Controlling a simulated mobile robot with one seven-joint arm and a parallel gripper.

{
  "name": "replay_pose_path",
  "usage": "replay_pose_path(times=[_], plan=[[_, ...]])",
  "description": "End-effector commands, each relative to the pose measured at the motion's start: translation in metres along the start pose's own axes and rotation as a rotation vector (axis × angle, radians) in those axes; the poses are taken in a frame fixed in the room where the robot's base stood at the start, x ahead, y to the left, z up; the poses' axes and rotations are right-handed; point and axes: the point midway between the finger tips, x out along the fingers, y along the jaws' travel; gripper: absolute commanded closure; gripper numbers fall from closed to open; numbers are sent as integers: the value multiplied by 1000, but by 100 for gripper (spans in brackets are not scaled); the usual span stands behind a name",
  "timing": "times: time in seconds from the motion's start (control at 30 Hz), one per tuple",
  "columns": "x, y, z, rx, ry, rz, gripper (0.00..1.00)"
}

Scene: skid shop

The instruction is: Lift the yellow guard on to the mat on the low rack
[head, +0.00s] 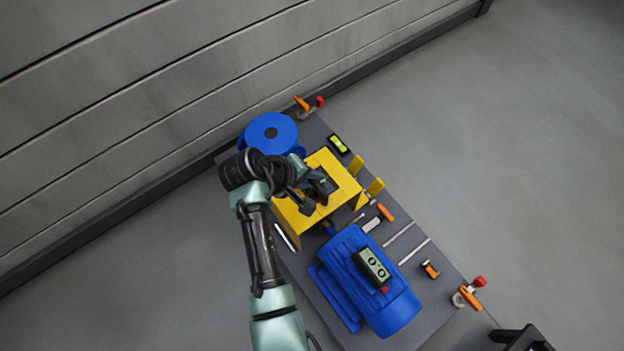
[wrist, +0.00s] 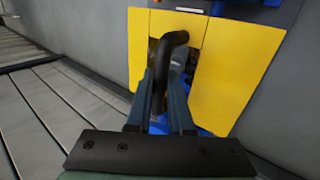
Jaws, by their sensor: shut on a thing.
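The yellow guard (head: 340,174) sits over the middle of the dark grey skid (head: 300,270), between a blue round housing and a blue motor. My gripper (head: 318,190) is above the guard. In the wrist view, my gripper (wrist: 168,88) is shut on the guard's black bent handle (wrist: 172,42), with the guard's yellow plate (wrist: 238,65) spread behind it. Whether the guard is clear of the skid cannot be told. The mat and the low rack cannot be made out.
The blue motor (head: 368,280) carries a green meter (head: 372,265). Screwdrivers, a level (head: 339,145) and orange-handled clamps (head: 468,295) lie along the skid's right side. A ribbed wall (head: 120,110) stands at left; open floor (head: 500,150) lies right. A black frame corner (head: 522,338) shows bottom right.

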Motion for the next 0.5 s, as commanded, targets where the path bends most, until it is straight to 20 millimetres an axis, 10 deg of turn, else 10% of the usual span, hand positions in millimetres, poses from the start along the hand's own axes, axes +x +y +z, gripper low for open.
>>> replay_pose_path(times=[0.5], plan=[[-38, 26, -1, 1, 2, 3, 100]])
